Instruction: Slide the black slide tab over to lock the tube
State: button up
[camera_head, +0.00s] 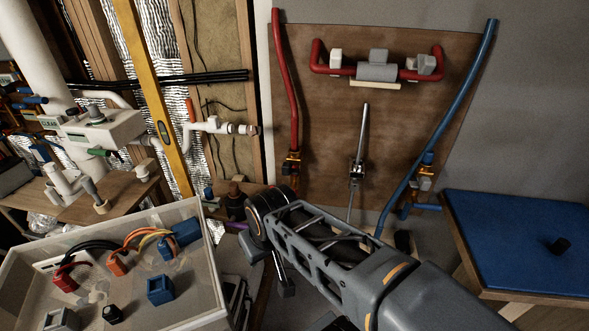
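A thin grey metal tube (363,135) stands nearly upright in front of the brown board. A small dark fitting (357,173) sits around its middle, and a thinner rod runs down below it. A separate black slide tab cannot be made out at this size. My arm reaches in from the lower right, and its wrist is left of and below the tube, apart from it. The end of my gripper (284,280) seems to point down beside the wrist, partly hidden by my arm. Its fingers are too unclear to tell open from shut.
Red pipes (284,90) and a blue pipe (450,115) flank the brown board (310,110). A clear bin (205,275) with wired connectors stands at lower left. White plumbing (115,125) fills the left.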

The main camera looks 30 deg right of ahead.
aim_at(286, 169)
jog(key=k, duration=0.5)
jog(key=z, duration=1)
jog(key=i, duration=0.95)
jog(key=u, duration=2.55)
